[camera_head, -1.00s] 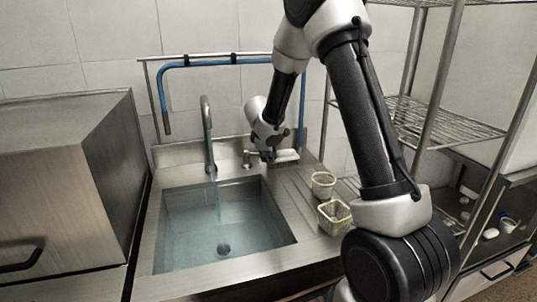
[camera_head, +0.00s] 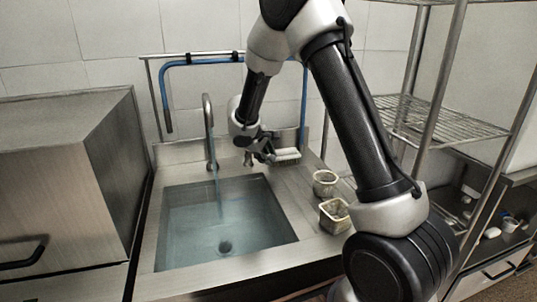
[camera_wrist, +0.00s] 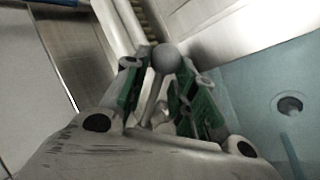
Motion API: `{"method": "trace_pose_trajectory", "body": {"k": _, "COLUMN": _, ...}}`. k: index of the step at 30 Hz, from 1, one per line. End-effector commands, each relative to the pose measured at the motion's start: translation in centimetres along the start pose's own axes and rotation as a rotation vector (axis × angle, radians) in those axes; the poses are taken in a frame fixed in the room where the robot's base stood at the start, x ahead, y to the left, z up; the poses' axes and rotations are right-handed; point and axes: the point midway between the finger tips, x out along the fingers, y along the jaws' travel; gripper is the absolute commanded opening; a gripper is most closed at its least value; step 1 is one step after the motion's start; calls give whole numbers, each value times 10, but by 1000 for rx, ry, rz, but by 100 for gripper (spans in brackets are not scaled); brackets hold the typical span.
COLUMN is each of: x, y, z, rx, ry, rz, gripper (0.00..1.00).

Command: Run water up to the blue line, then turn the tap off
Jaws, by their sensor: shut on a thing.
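The steel sink basin (camera_head: 170,262) holds clear bluish water (camera_head: 190,230). A thin stream (camera_head: 217,187) still falls from the curved tap spout (camera_head: 208,125) into it. No blue line can be made out on the basin walls. My gripper (camera_head: 264,155) is behind the basin, right of the spout, at the tap's handle. In the wrist view, its green-padded fingers (camera_wrist: 160,95) are shut on the tap handle, whose round grey knob (camera_wrist: 166,58) shows at the fingertips. The grip itself is too small to see clearly in the head view.
A blue hose (camera_head: 200,64) hangs on a rail behind. A steel cabinet (camera_head: 60,185) stands left and a wire shelf (camera_head: 440,122) right. The drain (camera_wrist: 289,104) shows through the water.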

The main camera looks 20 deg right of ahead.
Motion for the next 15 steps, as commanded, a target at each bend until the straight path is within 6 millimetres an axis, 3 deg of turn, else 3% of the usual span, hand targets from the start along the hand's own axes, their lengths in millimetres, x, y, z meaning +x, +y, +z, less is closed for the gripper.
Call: {"method": "trace_pose_trajectory", "body": {"k": 15, "x": -10, "y": -13, "z": -5, "rx": 149, "ry": -96, "rz": 0, "gripper": 0}}
